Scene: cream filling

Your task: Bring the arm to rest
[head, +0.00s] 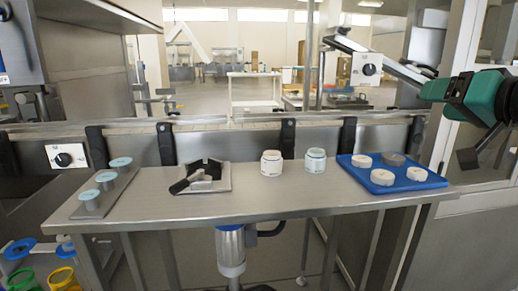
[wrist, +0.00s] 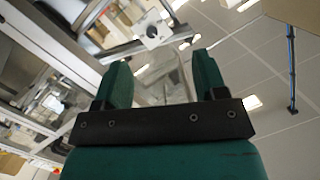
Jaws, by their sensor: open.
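My gripper (head: 433,90) is at the right of the head view, raised above the worktable (head: 240,205) and clear of everything on it. Its green fingers point left. In the wrist view the two green fingers (wrist: 162,72) stand apart with nothing between them, and the room and ceiling show beyond them. My gripper is open and empty.
Two pale jars (head: 271,168) stand mid-table. A blue tray (head: 415,184) with several round pieces lies at the right. A metal plate with a black-handled tool (head: 200,178) and a rack with three blue-topped posts (head: 105,190) are further left. Table's front is clear.

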